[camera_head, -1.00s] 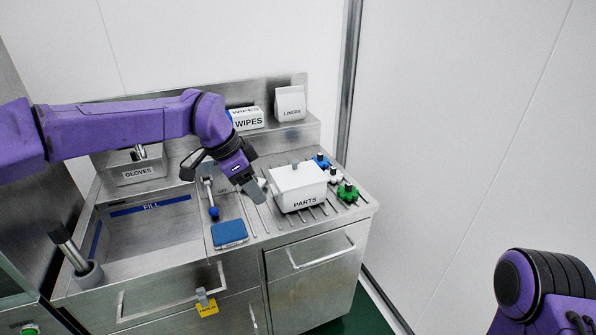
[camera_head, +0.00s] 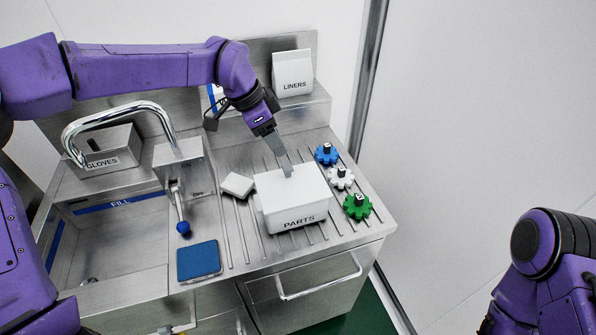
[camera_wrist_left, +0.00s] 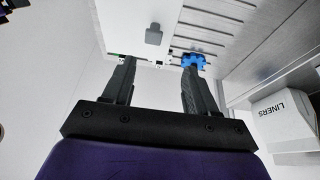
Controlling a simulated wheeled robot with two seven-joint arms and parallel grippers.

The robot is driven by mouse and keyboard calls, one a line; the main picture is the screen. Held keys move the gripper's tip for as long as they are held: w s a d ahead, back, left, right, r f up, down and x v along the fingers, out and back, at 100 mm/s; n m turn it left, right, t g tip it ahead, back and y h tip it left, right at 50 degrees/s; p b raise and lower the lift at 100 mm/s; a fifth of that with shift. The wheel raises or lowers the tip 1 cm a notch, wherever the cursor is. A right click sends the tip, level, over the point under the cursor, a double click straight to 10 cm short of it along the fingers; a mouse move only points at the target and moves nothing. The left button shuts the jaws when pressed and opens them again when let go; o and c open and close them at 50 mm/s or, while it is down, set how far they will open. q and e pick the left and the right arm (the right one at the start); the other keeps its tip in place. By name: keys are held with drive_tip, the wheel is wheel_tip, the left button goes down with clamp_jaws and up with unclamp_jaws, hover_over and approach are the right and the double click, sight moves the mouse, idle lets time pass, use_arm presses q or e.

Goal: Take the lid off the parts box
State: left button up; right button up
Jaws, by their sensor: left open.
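In the left wrist view the gripper (camera_wrist_left: 157,75) is open. There the grey knob (camera_wrist_left: 153,35) shows beyond the fingertips, between their lines, with nothing held. Whether the fingers touch the lid I cannot tell. My right arm shows at the lower right, but its gripper is out of view.
Blue (camera_head: 326,154), white (camera_head: 341,178) and green (camera_head: 357,206) gear-shaped parts stand close to the box's right. A white block (camera_head: 237,185) lies to its left, and a blue pad (camera_head: 199,261) near the front. A tap (camera_head: 118,106) arches over the sink. The LINERS packet (camera_head: 292,73) stands behind.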

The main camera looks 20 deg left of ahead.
sight(286, 168)
use_arm(q)
drive_tip(key=s+f+p, duration=0.1)
drive_tip(key=s+d+f+p, duration=0.1)
drive_tip(key=f, duration=0.1)
drive_tip(key=shift+d+f, duration=0.15)
drive_tip(key=shift+d, duration=0.05)
drive_tip(key=w+f, duration=0.1)
drive_tip(key=f+p, duration=0.1)
drive_tip(key=f, duration=0.1)
drive_tip(key=w+f, duration=0.1)
drive_tip(key=shift+w+d+f+p, duration=0.3)
drive_tip(key=shift+d+f, duration=0.1)
drive_tip(key=shift+s+r, duration=0.1)
drive_tip(key=shift+s, duration=0.2)
drive_tip(key=shift+s+r, duration=0.1)
drive_tip(key=shift+s, duration=0.05)
drive_tip(key=shift+c, duration=1.3)
drive_tip(key=c, duration=0.5)
clamp_jaws()
use_arm(e)
drive_tip(key=r, duration=0.1)
drive_tip(key=s+r, duration=0.1)
drive_tip(key=r, duration=0.2)
drive_tip(key=shift+s, duration=0.25)
